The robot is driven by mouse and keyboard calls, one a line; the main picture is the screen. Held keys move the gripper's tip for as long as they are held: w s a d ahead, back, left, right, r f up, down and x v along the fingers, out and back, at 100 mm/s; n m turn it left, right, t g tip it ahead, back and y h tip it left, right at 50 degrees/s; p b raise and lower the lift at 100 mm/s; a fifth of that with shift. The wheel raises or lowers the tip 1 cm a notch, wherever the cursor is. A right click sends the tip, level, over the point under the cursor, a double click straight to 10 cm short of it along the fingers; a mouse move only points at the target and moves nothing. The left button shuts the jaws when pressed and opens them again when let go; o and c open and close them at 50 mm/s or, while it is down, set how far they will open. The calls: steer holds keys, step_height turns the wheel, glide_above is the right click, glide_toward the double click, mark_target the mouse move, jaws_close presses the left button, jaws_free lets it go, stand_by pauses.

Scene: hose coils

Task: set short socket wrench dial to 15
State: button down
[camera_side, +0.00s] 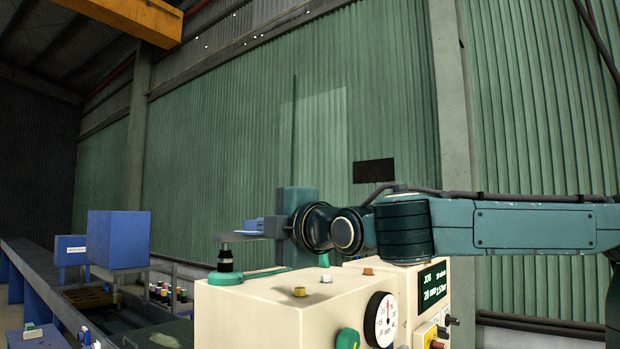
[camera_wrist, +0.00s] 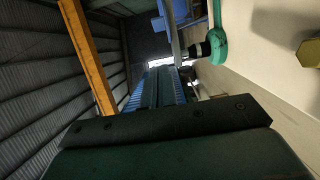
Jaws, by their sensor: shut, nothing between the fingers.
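A round white dial (camera_side: 380,320) with black numbers and "mm" is on the front of the cream machine box (camera_side: 265,308); its exact setting is too small to read. No thing is clearly marked as a short socket wrench. A black upright knob (camera_side: 225,262) stands on a green base at the left of the box top; it also shows in the wrist view (camera_wrist: 207,47). My gripper (camera_side: 222,237) is shut and empty, pointing left, its tip just above the knob in the picture. I cannot tell whether they touch.
A lit display (camera_side: 434,285) shows "JOB" and "20 mm". A green knob (camera_side: 347,339) is left of the dial. A blue cabinet (camera_side: 118,240) and long bench lie at left.

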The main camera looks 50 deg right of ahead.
mark_target(254, 222)
steer(key=shift+w+d, duration=0.8)
steer(key=shift+w, duration=0.55)
steer(key=shift+w+d, duration=0.8)
steer(key=shift+w, duration=0.6)
steer(key=shift+w+d, duration=0.8)
steer(key=shift+w, duration=0.55)
steer(key=shift+w+d, duration=0.2)
steer(key=shift+d, duration=0.45)
steer(key=shift+s+a, duration=0.1)
